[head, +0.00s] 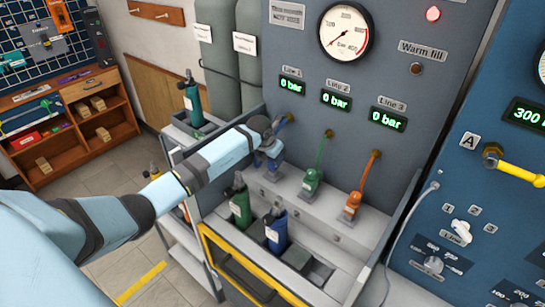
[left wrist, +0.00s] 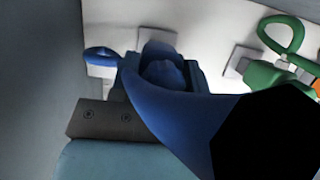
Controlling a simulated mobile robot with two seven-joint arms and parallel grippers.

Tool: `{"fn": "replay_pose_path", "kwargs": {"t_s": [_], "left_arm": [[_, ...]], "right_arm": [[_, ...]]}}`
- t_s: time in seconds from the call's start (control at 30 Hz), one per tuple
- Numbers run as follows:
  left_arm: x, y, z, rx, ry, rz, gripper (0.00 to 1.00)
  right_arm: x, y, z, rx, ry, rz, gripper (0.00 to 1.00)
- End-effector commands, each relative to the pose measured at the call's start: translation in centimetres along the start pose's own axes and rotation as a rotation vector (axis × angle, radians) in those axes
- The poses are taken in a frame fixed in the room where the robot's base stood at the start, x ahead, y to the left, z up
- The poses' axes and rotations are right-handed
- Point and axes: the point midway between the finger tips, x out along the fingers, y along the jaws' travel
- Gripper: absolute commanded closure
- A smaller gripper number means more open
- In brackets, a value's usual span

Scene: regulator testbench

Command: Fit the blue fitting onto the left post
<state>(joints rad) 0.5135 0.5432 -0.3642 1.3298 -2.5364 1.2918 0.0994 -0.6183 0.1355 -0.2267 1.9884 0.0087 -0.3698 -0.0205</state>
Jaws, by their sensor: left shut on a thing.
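My left gripper (head: 268,146) reaches in from the left to the left place of the bench's post row. It is shut on the blue fitting (left wrist: 165,85), whose blue hose (head: 290,118) leads up to the panel under Line 1. In the left wrist view the blue fitting is close to a pale square post base (left wrist: 157,47). The left post is mostly hidden by the fitting and gripper, so I cannot tell whether the fitting is seated. A green fitting (head: 311,182) and an orange fitting (head: 352,203) stand to the right on the same ledge. My right gripper is out of view.
A green bottle (head: 240,204) and a blue bottle (head: 276,231) stand in the tray in front of the ledge. The yellow-edged front rail (head: 240,271) borders the bench. The grey panel (head: 345,150) rises behind; a blue console (head: 480,130) is at right.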

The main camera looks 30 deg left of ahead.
Motion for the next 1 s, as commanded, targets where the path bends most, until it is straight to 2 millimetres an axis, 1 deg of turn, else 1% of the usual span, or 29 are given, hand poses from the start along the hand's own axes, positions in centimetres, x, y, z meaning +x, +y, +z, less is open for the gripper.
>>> {"fn": "replay_pose_path", "kwargs": {"t_s": [0.53,0.57,0.6,0.67,1.0], "left_arm": [[0.8,0.03,-0.29,0.0,-0.001,0.0,0.9],[0.72,0.03,-0.26,0.0,-0.001,0.0,0.51],[0.71,0.02,-0.26,0.0,-0.001,0.0,0.42],[0.73,0.02,-0.27,0.0,-0.001,0.0,0.28],[0.8,0.01,-0.36,0.0,0.001,0.0,0.28]], "right_arm": [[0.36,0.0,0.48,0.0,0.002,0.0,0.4],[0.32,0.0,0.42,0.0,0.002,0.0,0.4],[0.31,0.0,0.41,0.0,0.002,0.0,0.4],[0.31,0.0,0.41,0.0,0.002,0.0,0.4],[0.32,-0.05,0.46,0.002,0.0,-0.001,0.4]]}}
